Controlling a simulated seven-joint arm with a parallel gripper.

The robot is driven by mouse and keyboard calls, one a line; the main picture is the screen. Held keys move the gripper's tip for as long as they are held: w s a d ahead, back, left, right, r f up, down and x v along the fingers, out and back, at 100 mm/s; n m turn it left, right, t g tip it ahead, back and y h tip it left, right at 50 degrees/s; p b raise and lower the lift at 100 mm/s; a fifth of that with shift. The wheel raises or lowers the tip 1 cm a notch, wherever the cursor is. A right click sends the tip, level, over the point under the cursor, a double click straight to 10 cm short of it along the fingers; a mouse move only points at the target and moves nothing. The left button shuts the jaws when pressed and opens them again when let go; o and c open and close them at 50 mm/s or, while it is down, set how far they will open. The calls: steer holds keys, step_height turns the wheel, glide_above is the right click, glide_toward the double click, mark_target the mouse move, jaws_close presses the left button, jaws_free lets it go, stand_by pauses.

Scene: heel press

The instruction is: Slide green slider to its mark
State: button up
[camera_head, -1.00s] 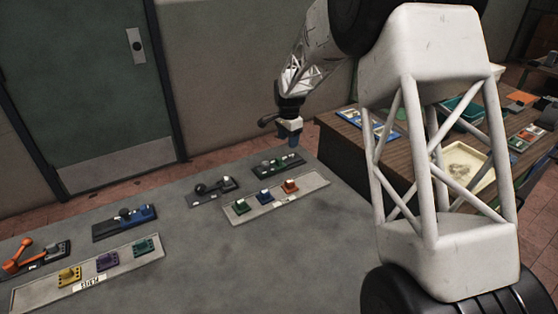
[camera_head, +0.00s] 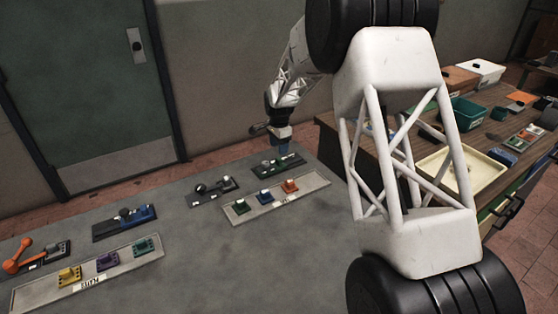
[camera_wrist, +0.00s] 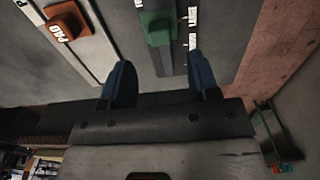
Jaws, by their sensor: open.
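The green slider (camera_head: 289,159) sits on a dark track plate at the far right end of the grey table. In the wrist view the green slider block (camera_wrist: 157,28) stands on its dark track, beside a strip of white lettering. My gripper (camera_head: 283,150) points down just above the slider plate in the head view. In the wrist view its two blue fingers are apart, and the gap between their tips (camera_wrist: 160,62) lies near the block's lower end. Nothing is held. The slider's mark is not clear to me.
A pale strip (camera_head: 247,212) with green, blue and orange knobs lies just in front. Its orange block (camera_wrist: 67,20) shows left of the fingers. A black lever plate (camera_head: 208,196) stands to the left. The wooden side table (camera_head: 328,130) is at the right. The middle grey surface is clear.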

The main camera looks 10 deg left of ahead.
mark_target(279, 158)
steer(key=shift+f, duration=3.45)
